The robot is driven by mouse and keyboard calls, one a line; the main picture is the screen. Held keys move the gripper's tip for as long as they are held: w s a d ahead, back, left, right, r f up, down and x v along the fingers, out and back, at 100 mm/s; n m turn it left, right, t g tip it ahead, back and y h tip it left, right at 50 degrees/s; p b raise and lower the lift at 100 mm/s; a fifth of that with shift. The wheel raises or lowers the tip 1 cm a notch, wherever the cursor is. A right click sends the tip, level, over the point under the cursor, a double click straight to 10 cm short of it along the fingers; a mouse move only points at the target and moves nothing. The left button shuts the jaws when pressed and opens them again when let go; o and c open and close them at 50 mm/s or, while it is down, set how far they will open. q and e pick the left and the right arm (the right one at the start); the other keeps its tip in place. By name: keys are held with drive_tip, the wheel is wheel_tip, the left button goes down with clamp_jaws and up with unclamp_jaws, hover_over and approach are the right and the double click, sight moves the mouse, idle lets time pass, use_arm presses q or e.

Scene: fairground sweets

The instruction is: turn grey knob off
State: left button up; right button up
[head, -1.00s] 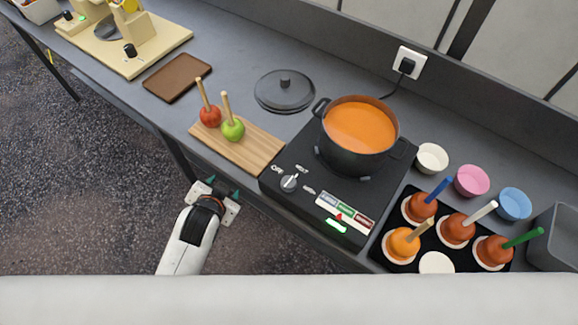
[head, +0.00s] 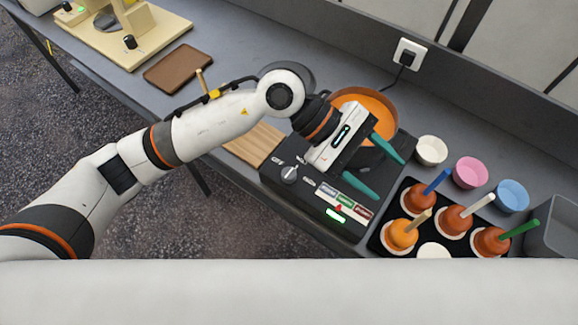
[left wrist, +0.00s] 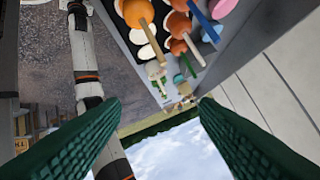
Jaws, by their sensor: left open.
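The grey knob (head: 289,173) sits on the front left of the black hot plate (head: 275,188). Its setting is too small to read surely; an OFF label shows to its upper left. A green light (head: 336,216) glows on the hot plate's front. The pot (head: 400,118) of orange liquid stands on top, partly hidden by my arm. My left gripper (head: 390,178) is open and empty over the hot plate's right part, right of the knob and apart from it. Its two green fingers also show in the left wrist view (left wrist: 160,110), with nothing between them. My right gripper is not visible.
A black tray (head: 375,243) with several dipped apples on sticks stands right of the hot plate. White, pink and blue cups (head: 513,195) stand behind it. A brown tray (head: 180,68) lies left.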

use_arm(q)
drive_tip(key=w+a+f+m+t+y, duration=0.3)
drive_tip(key=w+a+f+m+y, duration=0.15)
drive_tip(key=a+y, duration=0.25)
drive_tip(key=m+t+y, duration=0.2)
drive_tip(key=t+y, duration=0.1)
drive_tip(key=y, duration=0.1)
hover_over(289, 173)
drive_tip(key=f, duration=0.2)
drive_tip(key=shift+n, duration=0.25)
wheel_tip(289, 173, down, 10)
drive_tip(key=p, duration=0.3)
drive_tip(key=shift+f+p, duration=0.15)
drive_tip(key=shift+p, duration=0.2)
drive_tip(key=shift+f, duration=0.5)
drive_tip(key=c, duration=1)
